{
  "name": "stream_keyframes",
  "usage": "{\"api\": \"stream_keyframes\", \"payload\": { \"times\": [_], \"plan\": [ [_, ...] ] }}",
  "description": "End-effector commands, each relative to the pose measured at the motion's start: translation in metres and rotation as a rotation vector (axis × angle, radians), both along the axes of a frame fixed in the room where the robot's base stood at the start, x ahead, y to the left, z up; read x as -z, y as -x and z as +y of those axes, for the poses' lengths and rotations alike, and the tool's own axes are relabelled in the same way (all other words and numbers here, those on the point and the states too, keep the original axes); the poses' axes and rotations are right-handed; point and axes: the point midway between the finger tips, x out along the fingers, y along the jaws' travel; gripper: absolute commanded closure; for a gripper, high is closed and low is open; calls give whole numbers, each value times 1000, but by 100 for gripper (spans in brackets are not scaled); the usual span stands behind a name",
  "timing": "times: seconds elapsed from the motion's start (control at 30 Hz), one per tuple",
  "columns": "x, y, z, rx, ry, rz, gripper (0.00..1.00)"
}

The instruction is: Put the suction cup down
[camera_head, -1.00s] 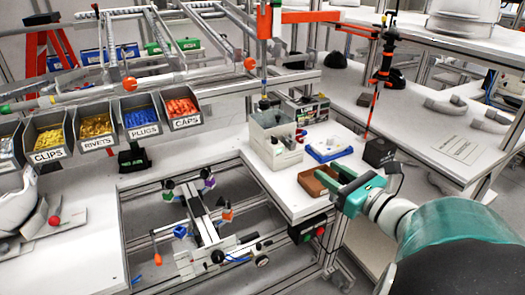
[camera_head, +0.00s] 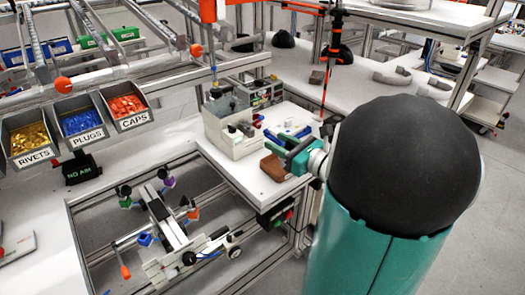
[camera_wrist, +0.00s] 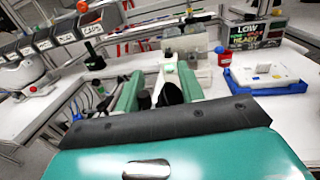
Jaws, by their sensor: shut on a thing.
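My gripper (camera_head: 284,148) reaches from the right over the near right end of the white bench in the head view, beside a brown block (camera_head: 272,168). In the wrist view the two teal fingers of my gripper (camera_wrist: 160,78) point away, with a dark, cone-like piece (camera_wrist: 170,93) between them. It looks like the suction cup, held by the fingers; its lower end is hidden. In the head view the held piece cannot be made out behind the fingers and arm. I cannot tell whether it touches the bench.
A grey open box (camera_head: 232,130) and a blue tray with a white part (camera_wrist: 267,77) stand farther back on the bench. A frame with coloured clamps (camera_head: 165,225) lies to the left. Labelled bins (camera_head: 82,122) hang at the upper left. A red-black pole (camera_head: 331,65) rises behind.

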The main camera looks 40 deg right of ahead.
Motion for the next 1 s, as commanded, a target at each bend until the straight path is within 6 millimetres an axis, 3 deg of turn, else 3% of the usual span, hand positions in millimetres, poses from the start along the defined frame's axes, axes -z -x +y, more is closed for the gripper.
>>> {"api": "stream_keyframes", "payload": {
  "times": [0.2,0.4,0.57,0.77,1.0],
  "plan": [
    [34,-25,-17,0,-4,2,84],
    [53,-40,-26,0,-2,0,84],
    [62,-46,-30,-1,-1,0,84],
    [90,-46,-30,1,-3,1,84],
    [91,-46,-30,0,1,-1,84]
  ]
}}
